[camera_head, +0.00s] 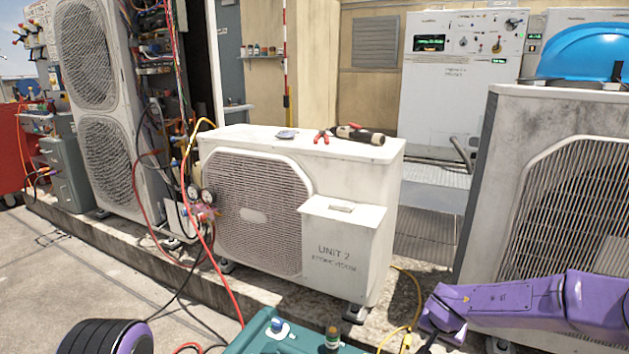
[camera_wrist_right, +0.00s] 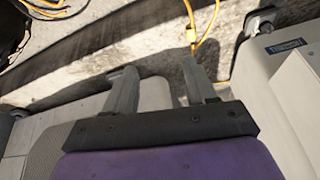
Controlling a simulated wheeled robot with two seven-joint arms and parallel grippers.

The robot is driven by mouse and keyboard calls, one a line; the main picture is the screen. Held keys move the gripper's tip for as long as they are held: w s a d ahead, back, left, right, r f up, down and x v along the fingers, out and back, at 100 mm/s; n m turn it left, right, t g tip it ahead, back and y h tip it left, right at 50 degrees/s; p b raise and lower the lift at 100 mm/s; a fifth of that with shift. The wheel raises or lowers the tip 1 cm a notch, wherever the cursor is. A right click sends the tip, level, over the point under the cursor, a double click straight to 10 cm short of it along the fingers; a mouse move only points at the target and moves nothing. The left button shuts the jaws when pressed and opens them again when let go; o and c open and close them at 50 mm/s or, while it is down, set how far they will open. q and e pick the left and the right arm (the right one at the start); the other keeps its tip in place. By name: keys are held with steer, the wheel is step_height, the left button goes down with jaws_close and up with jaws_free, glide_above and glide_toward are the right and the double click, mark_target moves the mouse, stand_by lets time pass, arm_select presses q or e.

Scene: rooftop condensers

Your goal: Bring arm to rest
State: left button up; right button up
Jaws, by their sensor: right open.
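My right arm (camera_head: 515,303), purple, comes in from the right in the head view, low in front of the condenser at right. My right gripper (camera_head: 428,343) is at the arm's left end, partly cut off by the bottom edge. In the right wrist view its two grey fingers (camera_wrist_right: 160,82) stand apart with nothing between them. Beyond them lie the concrete ledge and a yellow hose (camera_wrist_right: 192,35). My left gripper does not show.
The Unit 2 condenser (camera_head: 250,215) stands mid-view, with red-handled pliers (camera_head: 321,136) and a dark tool (camera_head: 361,134) on top. A weathered condenser (camera_head: 500,180) stands right, topped by a blue hard hat (camera_head: 583,52). A teal case (camera_head: 262,335) is in front. Hoses cross the floor.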

arm_select(q)
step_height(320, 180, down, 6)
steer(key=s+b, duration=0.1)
steer(key=b, duration=0.6)
arm_select(e)
steer(key=s+f+g, duration=0.1)
steer(key=s+f, duration=0.7)
steer(key=s, duration=0.6)
steer(key=s+f+n, duration=0.1)
steer(key=s+f, duration=0.7)
steer(key=s, duration=0.5)
steer(key=s+f+g, duration=0.1)
steer(key=s+f, duration=0.7)
steer(key=s, duration=0.6)
arm_select(q)
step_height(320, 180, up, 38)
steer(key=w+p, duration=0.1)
steer(key=p, duration=3.8)
arm_select(e)
step_height(320, 180, up, 38)
steer(key=w+t+h, duration=0.1)
steer(key=shift+w+m, duration=0.3)
steer(key=shift+w, duration=0.05)
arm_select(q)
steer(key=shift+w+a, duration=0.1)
arm_select(e)
steer(key=shift+d+r, duration=0.1)
steer(key=shift+r, duration=0.05)
